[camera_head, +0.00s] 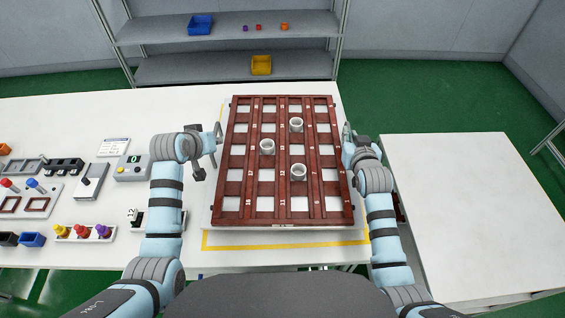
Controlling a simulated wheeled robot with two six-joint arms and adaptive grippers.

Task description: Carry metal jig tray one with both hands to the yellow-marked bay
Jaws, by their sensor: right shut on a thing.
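The jig tray (282,221) is a reddish-brown grid frame over the white table, with pale open cells. Three white cups stand on it: a back one (297,125), a left one (267,147) and a front one (299,172). Yellow lines of the bay (285,246) show along the tray's front and left sides. My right gripper (348,142) is shut on the tray's right edge; its fingertips are partly hidden. My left gripper (211,153) is at the tray's left side, its fingers spread apart. Whether the tray rests flat or is slightly raised, I cannot tell.
Left of my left arm are switch boxes (133,168), coloured knobs (83,231) and small bins (32,239). A bare white table (470,210) stands at the right. Behind is a shelf (225,68) with a blue bin (200,25) and a yellow bin (261,65).

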